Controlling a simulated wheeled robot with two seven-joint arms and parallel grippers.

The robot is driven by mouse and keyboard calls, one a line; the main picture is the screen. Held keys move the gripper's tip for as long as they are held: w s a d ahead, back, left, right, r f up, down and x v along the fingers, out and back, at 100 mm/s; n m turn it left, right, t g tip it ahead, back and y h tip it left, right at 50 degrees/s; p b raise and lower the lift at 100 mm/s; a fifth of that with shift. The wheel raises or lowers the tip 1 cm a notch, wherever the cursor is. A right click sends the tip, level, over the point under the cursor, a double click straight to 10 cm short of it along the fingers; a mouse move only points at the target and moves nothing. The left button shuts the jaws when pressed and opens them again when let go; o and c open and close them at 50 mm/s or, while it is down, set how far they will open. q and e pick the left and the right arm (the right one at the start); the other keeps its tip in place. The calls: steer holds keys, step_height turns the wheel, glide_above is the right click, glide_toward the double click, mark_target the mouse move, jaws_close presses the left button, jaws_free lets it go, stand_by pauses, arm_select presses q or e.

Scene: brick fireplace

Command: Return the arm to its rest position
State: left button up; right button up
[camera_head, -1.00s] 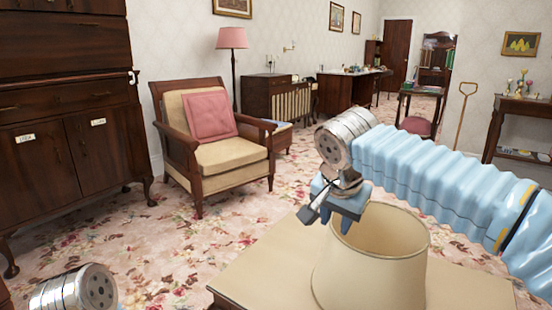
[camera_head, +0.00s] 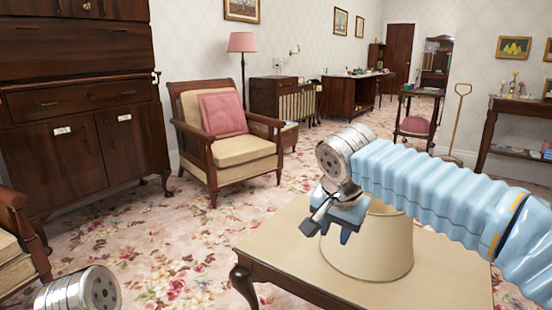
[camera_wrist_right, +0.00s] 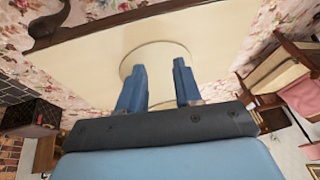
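My right arm reaches in from the right in the head view. Its gripper (camera_head: 335,228) hangs in front of the cream lampshade (camera_head: 375,255), overlapping its upper left part in the picture. In the right wrist view the two blue fingers (camera_wrist_right: 158,88) stand apart with nothing between them, so the gripper is open and empty. The round lampshade (camera_wrist_right: 155,60) shows beyond the fingertips. In the head view the arm hides part of the lampshade's top. Only a metal joint of my left arm shows at the lower left; the left gripper is out of view.
The lampshade is on a low wooden table with a cream top (camera_head: 450,280). An armchair with a pink cushion (camera_head: 223,115) and a dark cabinet (camera_head: 80,110) stand behind, left. Flowered carpet (camera_head: 160,235) is clear between them and the table.

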steer(key=s+a+f+n+g+y+p, duration=0.1)
steer(key=a+f+n+g+y+p, duration=0.1)
steer(key=f, duration=1.3)
steer(key=s+a+f+n+g+y+p, duration=0.1)
steer(key=a+f+n+y, duration=0.15)
steer(key=f, duration=1.25)
steer(key=s+d+f+p, duration=0.1)
steer(key=s+d+f, duration=0.1)
steer(key=s+f, duration=0.6)
steer(key=s+d+f+g+p, duration=0.1)
steer(key=s+f, duration=0.7)
steer(key=shift+s+d, duration=0.2)
steer(key=shift+d, duration=0.2)
steer(key=shift+y, duration=0.25)
